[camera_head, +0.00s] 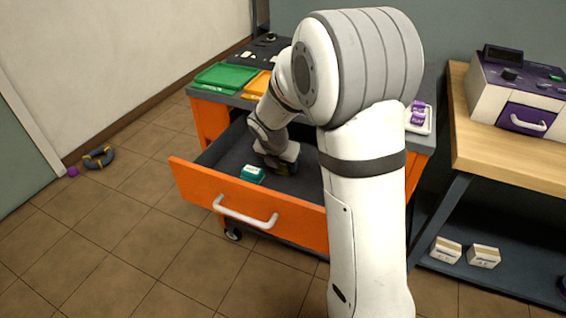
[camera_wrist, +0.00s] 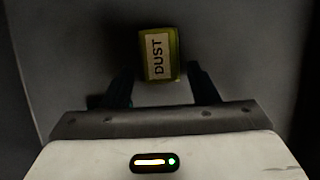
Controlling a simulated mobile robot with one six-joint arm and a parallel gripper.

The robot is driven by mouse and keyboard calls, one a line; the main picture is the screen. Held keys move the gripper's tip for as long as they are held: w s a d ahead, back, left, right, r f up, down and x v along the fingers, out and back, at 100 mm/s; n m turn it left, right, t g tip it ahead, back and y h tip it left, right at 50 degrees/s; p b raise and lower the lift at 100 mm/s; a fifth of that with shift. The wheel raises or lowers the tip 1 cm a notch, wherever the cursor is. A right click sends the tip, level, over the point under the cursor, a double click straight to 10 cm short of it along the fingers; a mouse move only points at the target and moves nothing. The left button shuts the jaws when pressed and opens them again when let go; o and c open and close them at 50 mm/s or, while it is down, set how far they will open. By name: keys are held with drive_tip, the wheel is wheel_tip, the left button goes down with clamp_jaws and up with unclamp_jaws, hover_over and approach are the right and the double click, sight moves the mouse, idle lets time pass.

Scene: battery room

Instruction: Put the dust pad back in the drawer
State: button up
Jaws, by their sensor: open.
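The dust pad (camera_wrist: 158,54) is a small yellow-green block with a white label reading DUST. In the wrist view it lies on a dark grey surface, just ahead of and partly between the fingers of my gripper (camera_wrist: 160,82). The fingers are open, with a gap on each side of the pad. In the head view my gripper (camera_head: 280,166) is low inside the open orange drawer (camera_head: 190,181), and my arm hides much of the drawer's right side. The pad is mostly hidden there.
A teal box (camera_head: 252,175) lies in the drawer, left of my gripper. A green tray (camera_head: 225,76) and an orange tray (camera_head: 258,84) are on the cart top. A wooden bench (camera_head: 480,130) stands at right. The floor at left is mostly clear.

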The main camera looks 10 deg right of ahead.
drive_tip(key=p+v, duration=0.3)
drive_tip(key=v, duration=0.9)
drive_tip(key=shift+r, duration=0.15)
drive_tip(key=s+d+r+m+y+p, duration=0.1)
drive_tip(key=s+d+r+m+p, duration=0.1)
drive_tip(key=s+r+m+p, duration=0.5)
drive_tip(key=s+d+r+m+g+y+p, duration=0.1)
drive_tip(key=s+r+m+p, duration=0.7)
drive_tip(key=s+m, duration=0.8)
drive_tip(key=shift+d+r+m+y, duration=0.45)
drive_tip(key=shift+r+m, duration=0.85)
drive_tip(key=shift+m, duration=1.6)
drive_tip(key=shift+s+d, duration=0.1)
drive_tip(key=shift+c, duration=0.3)
